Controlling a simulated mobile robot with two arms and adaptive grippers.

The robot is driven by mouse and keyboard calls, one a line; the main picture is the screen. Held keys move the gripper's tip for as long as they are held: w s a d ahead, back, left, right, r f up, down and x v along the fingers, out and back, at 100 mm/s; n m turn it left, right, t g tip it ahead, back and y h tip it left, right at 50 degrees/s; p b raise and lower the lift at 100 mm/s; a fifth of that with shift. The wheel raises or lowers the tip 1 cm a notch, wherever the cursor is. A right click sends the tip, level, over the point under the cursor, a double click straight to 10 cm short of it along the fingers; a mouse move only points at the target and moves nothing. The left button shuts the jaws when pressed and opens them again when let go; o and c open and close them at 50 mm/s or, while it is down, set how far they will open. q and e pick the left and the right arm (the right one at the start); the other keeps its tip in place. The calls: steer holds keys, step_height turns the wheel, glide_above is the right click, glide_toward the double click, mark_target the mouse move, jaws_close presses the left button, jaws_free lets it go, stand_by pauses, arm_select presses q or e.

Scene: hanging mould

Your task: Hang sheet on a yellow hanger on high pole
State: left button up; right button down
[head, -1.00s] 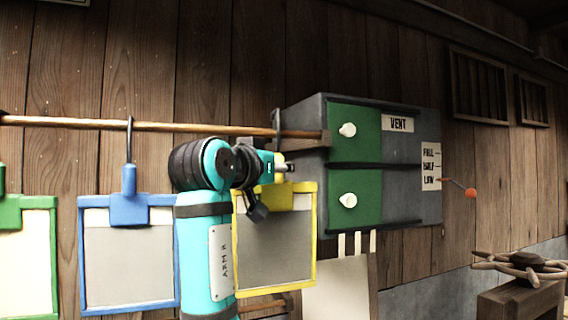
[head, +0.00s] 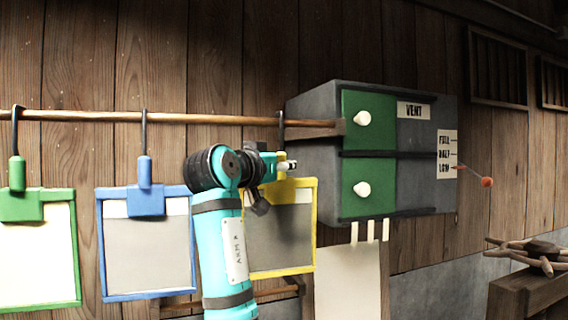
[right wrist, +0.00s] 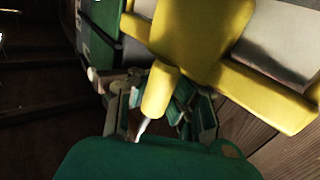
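A grey sheet (head: 278,238) in a yellow frame hangs upright from a yellow hanger (head: 300,184) at the high pole's right end. The hanger's dark hook (head: 281,126) rises across the high pole (head: 215,119) and appears to loop over it. My right gripper (head: 287,166) is beside the hanger's neck; the arm hides the frame's left part. In the right wrist view the yellow hanger (right wrist: 200,35) is close, with its stem (right wrist: 160,90) between my right gripper's fingers (right wrist: 162,100). They seem closed on it, though contact is partly hidden. My left gripper is not in view.
Blue (head: 145,202) and green (head: 20,207) hangers with framed sheets hang left on the high pole. A grey vent box (head: 310,160) adjoins the pole's right end. A lower rail (head: 283,292) runs beneath.

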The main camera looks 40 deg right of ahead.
steer(key=shift+f, duration=0.1)
steer(key=c, duration=1.4)
jaws_free()
steer(key=shift+o, duration=0.2)
steer(key=shift+a, duration=0.1)
steer(key=v, duration=1.2)
